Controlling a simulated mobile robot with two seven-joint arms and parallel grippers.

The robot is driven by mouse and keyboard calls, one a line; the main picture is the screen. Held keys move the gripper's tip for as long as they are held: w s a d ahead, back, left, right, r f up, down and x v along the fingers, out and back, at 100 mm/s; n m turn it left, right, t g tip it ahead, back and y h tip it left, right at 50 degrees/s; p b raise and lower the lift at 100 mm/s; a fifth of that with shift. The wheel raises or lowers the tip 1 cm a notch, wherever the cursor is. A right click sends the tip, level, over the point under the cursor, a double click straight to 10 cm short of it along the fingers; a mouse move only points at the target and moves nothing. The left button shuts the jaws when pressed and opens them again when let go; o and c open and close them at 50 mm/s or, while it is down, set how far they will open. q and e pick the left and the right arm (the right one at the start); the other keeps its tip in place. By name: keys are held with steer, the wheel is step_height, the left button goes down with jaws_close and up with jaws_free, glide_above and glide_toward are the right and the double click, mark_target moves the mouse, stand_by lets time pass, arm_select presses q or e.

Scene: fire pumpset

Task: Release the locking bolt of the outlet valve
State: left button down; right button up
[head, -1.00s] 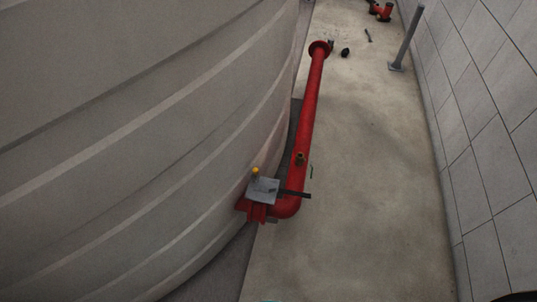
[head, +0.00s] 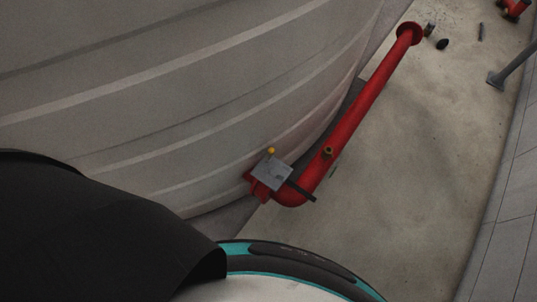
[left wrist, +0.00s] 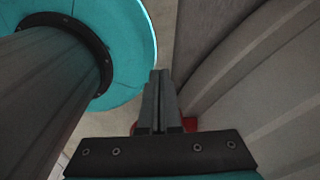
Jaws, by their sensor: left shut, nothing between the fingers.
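The outlet valve (head: 270,175) sits low against the big tank, at the near end of a red pipe (head: 348,122). It has a grey square plate (head: 273,174), a yellow knob (head: 271,151) on top and a dark bar (head: 302,192) sticking out to the right. I cannot make out which part is the locking bolt. My left gripper (left wrist: 159,76) is shut and empty in the left wrist view. A bit of red (left wrist: 191,123) shows behind it, mostly hidden. Neither gripper shows in the head view.
The ribbed grey tank (head: 200,90) fills the left. A grey concrete floor (head: 400,180) lies open right of the pipe, up to a tiled wall (head: 510,225). A grey post (head: 512,65) and small loose parts (head: 442,43) stand farther back.

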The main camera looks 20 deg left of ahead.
arm_select(q)
steer(key=w+a+f+m+t+b, duration=0.15)
steer(key=w+m+b, duration=0.25)
steer(key=w, duration=0.4)
steer(key=w+a+m+t+b, duration=0.25)
steer(key=w+m+b, duration=0.2)
steer(key=w, duration=0.45)
steer(key=w+d+r+m+t+h+b, duration=0.1)
steer(key=w+d+r+m+t+b, duration=0.1)
steer(key=w+d+r+m+b, duration=0.1)
steer(key=w+d+r+m+t+h+b, duration=0.1)
steer(key=w+d+r+m+t+b, duration=0.2)
steer(key=w, duration=0.5)
steer(key=d+r+m+b, duration=0.1)
steer(key=m+b, duration=0.1)
steer(key=m, duration=0.1)
steer(key=shift+w+r+t+b, duration=0.25)
steer(key=shift+r+t+b, duration=0.05)
steer(key=shift+b, duration=0.1)
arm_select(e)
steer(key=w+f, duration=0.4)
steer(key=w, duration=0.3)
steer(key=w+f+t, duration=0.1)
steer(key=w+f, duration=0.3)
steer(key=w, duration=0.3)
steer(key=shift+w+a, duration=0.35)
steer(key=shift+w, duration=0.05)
